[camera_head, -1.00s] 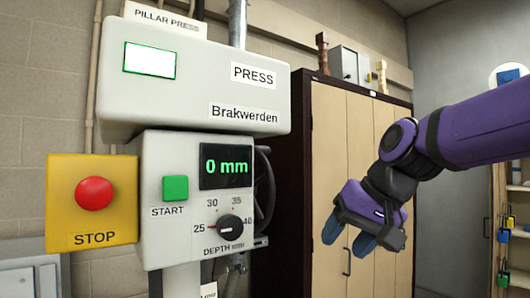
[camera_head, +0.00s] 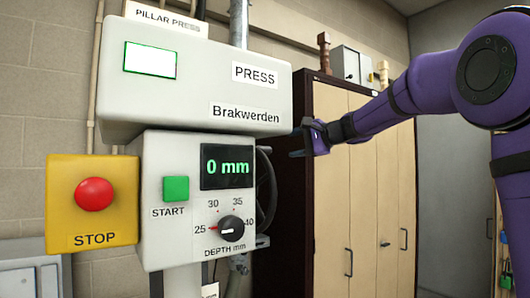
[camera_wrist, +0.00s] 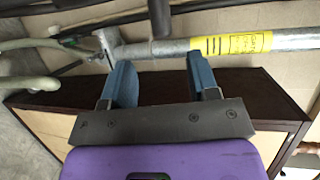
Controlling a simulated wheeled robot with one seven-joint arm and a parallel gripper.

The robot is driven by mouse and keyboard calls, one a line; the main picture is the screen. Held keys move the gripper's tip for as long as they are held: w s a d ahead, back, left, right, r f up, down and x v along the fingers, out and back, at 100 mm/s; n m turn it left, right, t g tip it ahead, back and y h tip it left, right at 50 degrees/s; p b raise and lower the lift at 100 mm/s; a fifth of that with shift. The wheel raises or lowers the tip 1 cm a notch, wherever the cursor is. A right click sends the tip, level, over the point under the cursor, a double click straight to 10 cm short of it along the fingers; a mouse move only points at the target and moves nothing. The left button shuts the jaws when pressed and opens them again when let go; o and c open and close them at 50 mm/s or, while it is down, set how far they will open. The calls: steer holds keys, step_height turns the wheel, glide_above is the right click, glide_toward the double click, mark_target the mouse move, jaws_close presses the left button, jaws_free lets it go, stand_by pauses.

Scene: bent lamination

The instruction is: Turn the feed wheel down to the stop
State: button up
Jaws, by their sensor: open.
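The feed wheel (camera_head: 266,190) is a dark wheel on the right side of the grey press. The press housing hides most of it in the head view. The press (camera_head: 190,85) has a depth display (camera_head: 227,166) that reads 0 mm and a depth knob (camera_head: 230,228) below it. My gripper (camera_head: 298,145) is above and to the right of the wheel, apart from it, in front of the cabinet's dark side. In the wrist view my gripper (camera_wrist: 158,75) has its two blue fingers wide apart with nothing between them. The wheel cannot be made out in the wrist view.
A yellow box (camera_head: 93,222) with a red STOP button and a green START button (camera_head: 175,188) are at the left. A wooden cabinet (camera_head: 345,205) stands behind at the right. A grey pipe with a yellow label (camera_wrist: 230,45) crosses the wrist view beyond the fingers.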

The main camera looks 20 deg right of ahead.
mark_target(269, 150)
steer(key=x, duration=1)
steer(key=shift+w+a, duration=0.25)
steer(key=shift+w, duration=0.1)
jaws_close()
